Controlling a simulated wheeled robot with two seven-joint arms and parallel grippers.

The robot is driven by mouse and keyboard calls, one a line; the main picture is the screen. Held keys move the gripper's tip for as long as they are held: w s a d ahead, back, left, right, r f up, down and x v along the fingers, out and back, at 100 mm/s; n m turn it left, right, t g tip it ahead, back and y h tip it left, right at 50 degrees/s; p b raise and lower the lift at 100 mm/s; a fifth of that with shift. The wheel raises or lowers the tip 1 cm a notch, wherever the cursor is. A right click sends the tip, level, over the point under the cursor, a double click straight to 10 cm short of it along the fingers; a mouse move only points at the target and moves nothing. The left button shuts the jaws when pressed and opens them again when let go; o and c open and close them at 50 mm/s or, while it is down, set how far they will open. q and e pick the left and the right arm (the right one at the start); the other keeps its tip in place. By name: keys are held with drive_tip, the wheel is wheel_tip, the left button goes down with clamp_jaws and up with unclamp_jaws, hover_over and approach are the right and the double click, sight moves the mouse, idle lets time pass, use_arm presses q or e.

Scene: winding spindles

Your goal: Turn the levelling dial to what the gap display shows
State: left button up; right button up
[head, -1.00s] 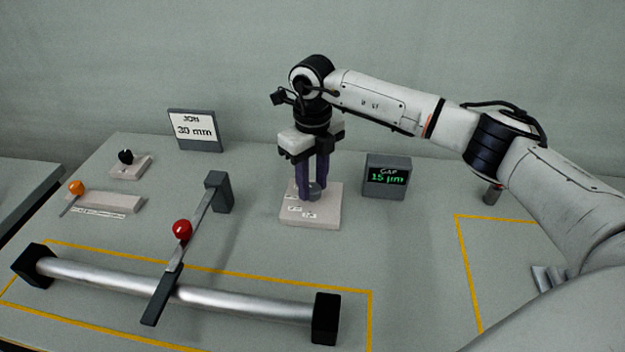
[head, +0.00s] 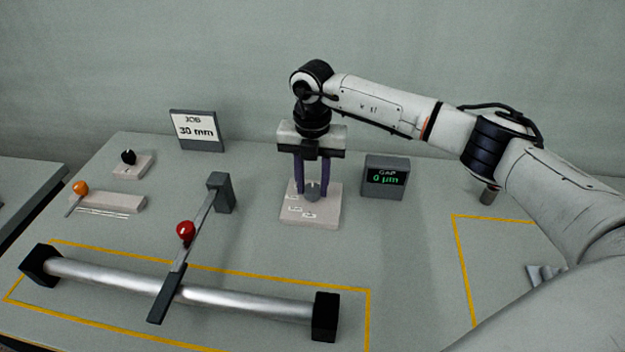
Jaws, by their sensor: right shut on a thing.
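The levelling dial is a small grey knob (head: 312,192) on a pale square base plate (head: 318,216) with small white labels, whose writing is too small to read. My right gripper (head: 312,190) points straight down over the plate, its two purple fingers shut on the knob from both sides. The gap display (head: 385,178) is a dark box to the right of the plate and reads "0 µm" in green. My left gripper is not in view.
A job sign (head: 196,130) reads "30 mm". A steel spindle (head: 200,293) rests on black end blocks at front left, under a bar with a red ball (head: 186,231). An orange-knob lever (head: 80,188) and a black knob (head: 128,157) stand at far left.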

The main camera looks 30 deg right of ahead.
sight(313, 188)
drive_tip(key=shift+r+m, duration=0.1)
drive_tip(key=shift+m, duration=0.6)
drive_tip(key=shift+o, duration=0.2)
drive_tip(key=shift+c, duration=0.2)
drive_tip(key=o, duration=1.1)
wheel_tip(313, 188, up, 10)
drive_tip(key=shift+r+b, duration=0.15)
drive_tip(key=shift+b, duration=0.35)
